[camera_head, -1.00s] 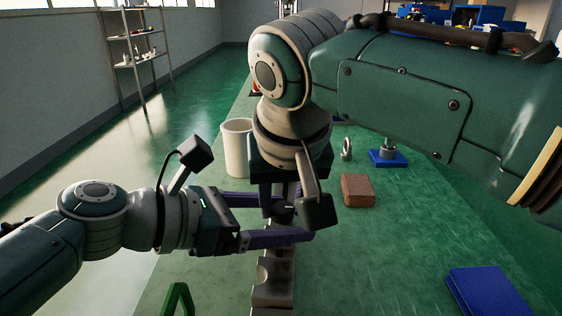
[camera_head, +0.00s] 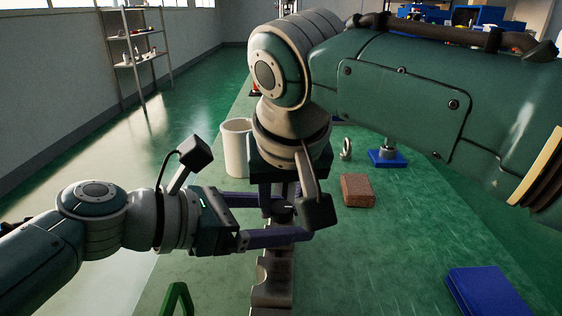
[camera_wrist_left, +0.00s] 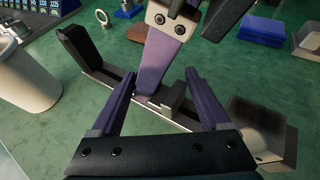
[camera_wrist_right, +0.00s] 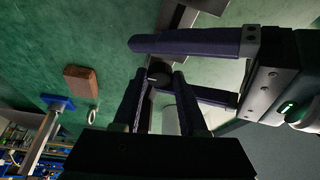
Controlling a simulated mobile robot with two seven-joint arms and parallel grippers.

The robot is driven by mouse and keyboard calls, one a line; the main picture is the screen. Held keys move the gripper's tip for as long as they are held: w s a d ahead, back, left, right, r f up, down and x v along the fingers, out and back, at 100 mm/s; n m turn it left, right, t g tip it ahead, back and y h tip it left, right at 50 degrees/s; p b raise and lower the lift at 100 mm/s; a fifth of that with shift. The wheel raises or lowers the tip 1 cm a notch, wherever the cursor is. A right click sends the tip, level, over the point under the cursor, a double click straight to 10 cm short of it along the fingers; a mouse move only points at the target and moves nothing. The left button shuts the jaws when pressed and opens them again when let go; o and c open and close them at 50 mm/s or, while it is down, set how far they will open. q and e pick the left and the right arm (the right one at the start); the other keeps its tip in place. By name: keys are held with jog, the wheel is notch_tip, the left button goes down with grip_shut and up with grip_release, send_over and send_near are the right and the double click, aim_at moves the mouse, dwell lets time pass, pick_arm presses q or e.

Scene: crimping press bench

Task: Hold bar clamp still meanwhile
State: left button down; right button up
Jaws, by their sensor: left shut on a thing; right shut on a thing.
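The bar clamp (camera_head: 272,288) lies along the bench, a grey metal bar with blocks on it. In the left wrist view its dark upright jaw (camera_wrist_left: 85,52) stands at the far end of the bar. My left gripper (camera_head: 290,217) reaches across from the left, with its purple fingers on either side of the clamp's middle, shut on it. My right gripper (camera_wrist_right: 157,82) points down from above, its fingers at a dark round knob (camera_wrist_right: 158,72) between the left fingers. The contact of both grippers is partly hidden.
A white cup (camera_head: 236,148) stands left of the clamp. A brown brick (camera_head: 357,190), a metal ring (camera_head: 346,149) and a blue-based stand (camera_head: 388,158) are to the right. A blue block (camera_head: 490,291) and a green object (camera_head: 178,298) are near the front.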

pick_arm(q)
jog(key=shift+w+a, duration=0.15)
jog(key=shift+a, duration=0.05)
jog(key=shift+c, duration=0.5)
grip_release()
jog(key=shift+o, duration=0.5)
jog(key=v, duration=1.2)
jog(key=shift+r, duration=0.1)
jog(key=shift+c, duration=0.2)
